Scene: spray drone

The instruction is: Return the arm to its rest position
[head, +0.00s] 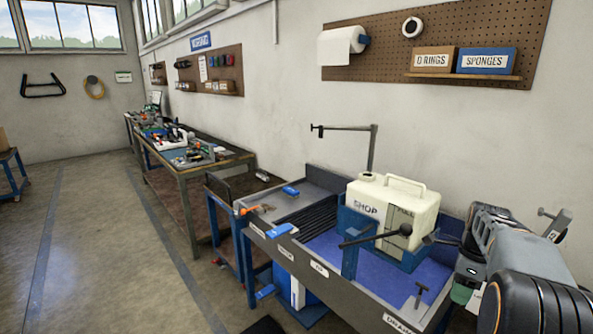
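My arm shows at the lower right, with a dark joint that has an orange ring and a grey link leading up and left from it. Dark and green parts near my arm's far end (468,268) overlap the right side of the wash bench. I cannot make out the fingers of my gripper there, nor whether they hold anything. A cream jug (425,201) marked "SHOP" and "FULL" stands upright in a blue holder (352,224) on the bench, left of my arm and apart from it.
The grey bench (378,302) has a blue basin floor, a black ribbed rack (308,220) and a tall metal post (373,147). Cluttered worktables (232,155) line the wall at left. A pegboard (385,60) hangs above. The floor (100,250) at left is clear.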

